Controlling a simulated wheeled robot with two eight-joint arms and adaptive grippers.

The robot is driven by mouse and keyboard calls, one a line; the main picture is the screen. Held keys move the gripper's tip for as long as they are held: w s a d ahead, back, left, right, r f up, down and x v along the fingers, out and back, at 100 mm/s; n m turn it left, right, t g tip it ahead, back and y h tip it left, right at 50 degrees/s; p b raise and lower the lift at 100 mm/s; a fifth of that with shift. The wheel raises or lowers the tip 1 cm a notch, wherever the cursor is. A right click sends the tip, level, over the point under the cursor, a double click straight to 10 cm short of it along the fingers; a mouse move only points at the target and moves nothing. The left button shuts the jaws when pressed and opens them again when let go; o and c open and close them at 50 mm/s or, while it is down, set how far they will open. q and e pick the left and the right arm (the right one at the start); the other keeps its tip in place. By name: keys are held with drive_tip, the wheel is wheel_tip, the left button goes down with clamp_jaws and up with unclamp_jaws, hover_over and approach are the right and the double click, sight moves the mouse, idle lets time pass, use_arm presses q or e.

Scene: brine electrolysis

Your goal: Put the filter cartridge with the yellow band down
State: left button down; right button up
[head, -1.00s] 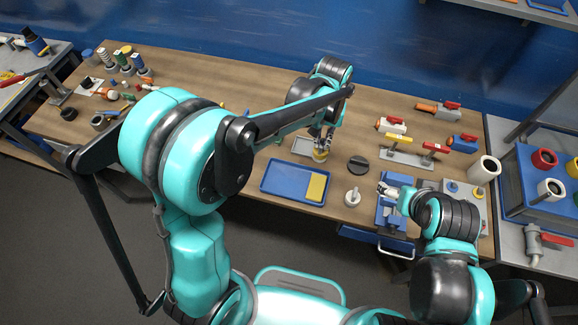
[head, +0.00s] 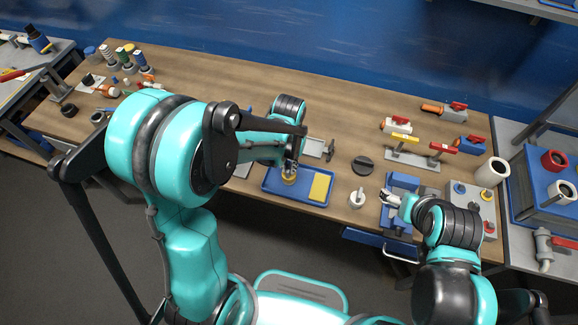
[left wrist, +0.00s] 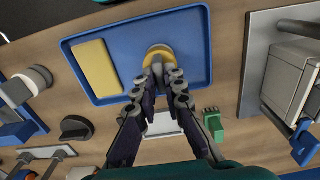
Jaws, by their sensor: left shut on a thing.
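The filter cartridge with the yellow band (head: 289,178) is in my left gripper (head: 291,168), over the left part of the blue tray (head: 298,201). In the left wrist view the cartridge (left wrist: 158,52) appears as a round yellow end between the fingertips (left wrist: 160,70), inside the tray's outline. Its lower end is hidden, so I cannot tell whether it touches the tray floor. My right gripper (head: 389,198) is at the blue fixture on the right of the bench. It is too small to tell whether it is open.
A yellow pad (head: 320,187) lies in the tray's right part. A white knobbed piece (head: 356,198) and a black round knob (head: 362,165) stand to the right. A light grey plate (head: 314,148) lies behind the tray. Bare wood shows at the bench's back middle.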

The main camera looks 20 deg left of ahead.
use_arm(q)
drive_tip(key=shift+r, duration=0.1)
drive_tip(key=shift+s, duration=0.1)
drive_tip(key=c, duration=1.6)
unclamp_jaws()
